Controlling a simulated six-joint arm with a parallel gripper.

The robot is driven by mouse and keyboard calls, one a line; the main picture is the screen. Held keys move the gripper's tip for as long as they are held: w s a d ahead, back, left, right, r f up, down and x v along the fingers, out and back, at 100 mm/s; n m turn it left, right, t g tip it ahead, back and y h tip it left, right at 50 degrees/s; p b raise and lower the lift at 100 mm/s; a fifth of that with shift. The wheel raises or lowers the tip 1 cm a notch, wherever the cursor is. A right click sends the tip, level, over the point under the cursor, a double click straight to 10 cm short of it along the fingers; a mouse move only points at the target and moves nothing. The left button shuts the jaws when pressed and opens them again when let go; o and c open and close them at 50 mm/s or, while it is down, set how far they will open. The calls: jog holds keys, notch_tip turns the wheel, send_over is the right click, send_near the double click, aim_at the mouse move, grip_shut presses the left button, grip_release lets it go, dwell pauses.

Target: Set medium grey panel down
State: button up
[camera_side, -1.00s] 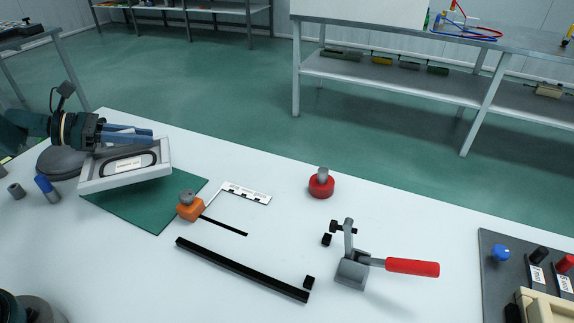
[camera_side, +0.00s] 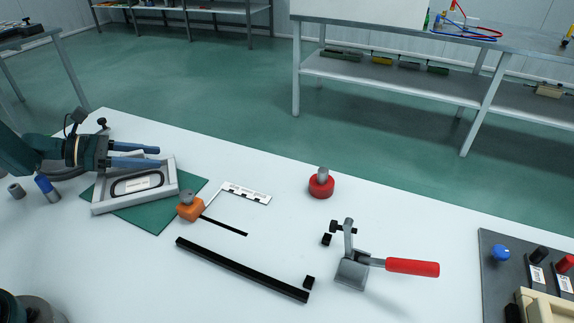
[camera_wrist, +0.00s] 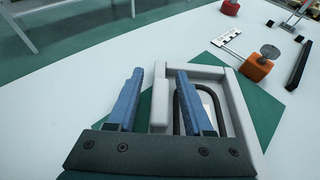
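The medium grey panel (camera_side: 135,203) is a shallow tray-like frame with a black rounded outline and a white label inside. It appears to lie flat on the green mat (camera_side: 160,221), with its left end past the mat's edge. My gripper (camera_side: 160,156) is at the panel's far side. In the wrist view my gripper (camera_wrist: 160,74) is open, its two blue fingers spread on either side of one wall of the panel (camera_wrist: 160,98), with gaps on both sides. The fingers hide part of the panel's inside.
An orange block with a grey knob (camera_side: 190,208) stands close to the panel's right, beside a white scale (camera_side: 247,193). A red knob piece (camera_side: 321,184), a black bar (camera_side: 240,268) and a red-handled clamp (camera_side: 355,270) are further right. A blue cylinder (camera_side: 46,188) stands at the left.

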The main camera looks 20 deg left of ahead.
aim_at(128, 153)
jog(key=shift+s+a+r, duration=0.1)
jog(key=shift+r, duration=0.1)
jog(key=v, duration=0.6)
jog(key=shift+s+a+r, duration=0.2)
jog(key=shift+s+a, duration=0.05)
jog(key=shift+s+d+r+m, duration=0.1)
jog(key=shift+d+r+m, duration=0.1)
jog(key=shift+r+m, duration=0.1)
jog(key=s+d+r+m+g+y, duration=0.1)
jog(key=s+d+r+m+g, duration=0.2)
jog(key=d+m, duration=0.35)
jog(key=s+d+r+m+g+y, duration=0.1)
jog(key=s+d+r+m+g, duration=0.1)
jog(key=d+r+m+g, duration=0.45)
jog(key=s+d+m+t+y, duration=0.2)
jog(key=s+d+m+y, duration=0.1)
jog(key=s+m, duration=0.3)
jog(key=s+d+r+m+t+y, duration=0.1)
jog(key=s+d+m+t+y, duration=0.2)
jog(key=s+m, duration=0.4)
jog(key=shift+d+r+m+y, duration=0.2)
jog(key=shift+r+m+y, duration=0.15)
jog(key=shift+y, duration=0.35)
